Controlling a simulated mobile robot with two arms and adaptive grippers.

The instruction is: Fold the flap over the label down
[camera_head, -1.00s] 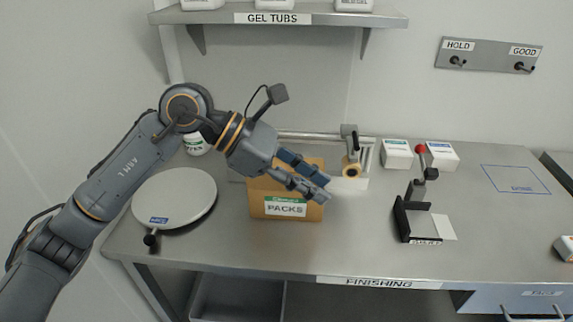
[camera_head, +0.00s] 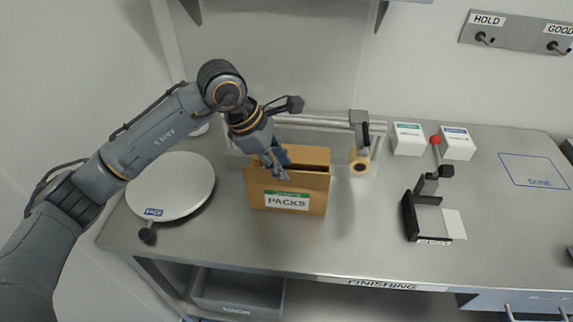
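A brown cardboard box (camera_head: 318,198) stands on the metal bench, open at the top, with its far wall or flap (camera_head: 312,155) upright. A white and green label (camera_head: 287,201) reading PACKS is on its front. The front panel rises above the label; I cannot tell where its flap begins. My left gripper (camera_head: 273,172) points down over the left part of the box opening, close to the top edge above the label. Its fingers overlap in view, so their gap and any contact with the cardboard are unclear. My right gripper is not in view.
A round grey plate (camera_head: 172,185) with a knob is left of the box. A tape roll (camera_head: 359,162) on a holder stands right behind it. A black fixture (camera_head: 411,216) and white boxes (camera_head: 407,139) are further right. The bench front before the box is clear.

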